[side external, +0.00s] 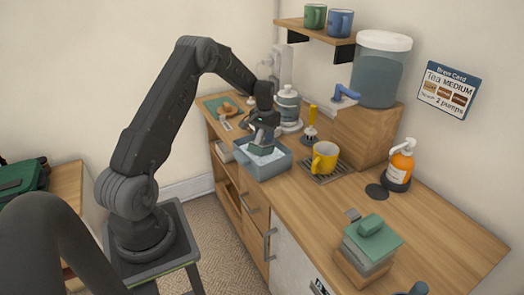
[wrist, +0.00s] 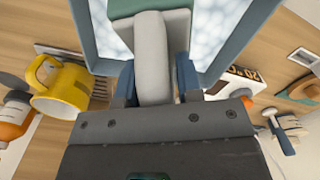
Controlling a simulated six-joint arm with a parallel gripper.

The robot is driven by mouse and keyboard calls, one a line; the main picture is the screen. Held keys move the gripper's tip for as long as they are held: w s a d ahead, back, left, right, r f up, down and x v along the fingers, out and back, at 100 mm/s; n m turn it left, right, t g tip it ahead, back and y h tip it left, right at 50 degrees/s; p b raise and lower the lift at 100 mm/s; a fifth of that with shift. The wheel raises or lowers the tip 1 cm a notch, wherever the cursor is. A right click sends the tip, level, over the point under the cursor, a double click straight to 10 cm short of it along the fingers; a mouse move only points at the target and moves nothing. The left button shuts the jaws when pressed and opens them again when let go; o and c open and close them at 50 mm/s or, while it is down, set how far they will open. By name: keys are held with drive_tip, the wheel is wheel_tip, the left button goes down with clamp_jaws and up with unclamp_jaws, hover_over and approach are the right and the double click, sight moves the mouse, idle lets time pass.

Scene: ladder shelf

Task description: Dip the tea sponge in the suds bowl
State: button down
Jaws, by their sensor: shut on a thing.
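The suds bowl (side external: 278,169) is a blue-grey rectangular basin on the wooden counter, with white suds inside. In the wrist view the bowl's blue rim (wrist: 240,38) frames pale bubbly suds. My gripper (side external: 264,130) points down over the bowl. It is shut on the tea sponge (side external: 261,149), which has a dark green lower part inside the bowl's outline. In the wrist view the sponge's pale grey grip (wrist: 153,60) sits between the blue fingers of my gripper (wrist: 156,80), with its green part at the top edge. I cannot tell whether the sponge touches the suds.
A yellow mug (side external: 325,158) stands on a drip grate right of the bowl. An orange pump bottle (side external: 400,167) and a large water dispenser (side external: 380,75) are farther right. A green-topped stack (side external: 372,240) stands at the front.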

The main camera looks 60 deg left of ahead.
drive_tip(key=shift+r, duration=4.15)
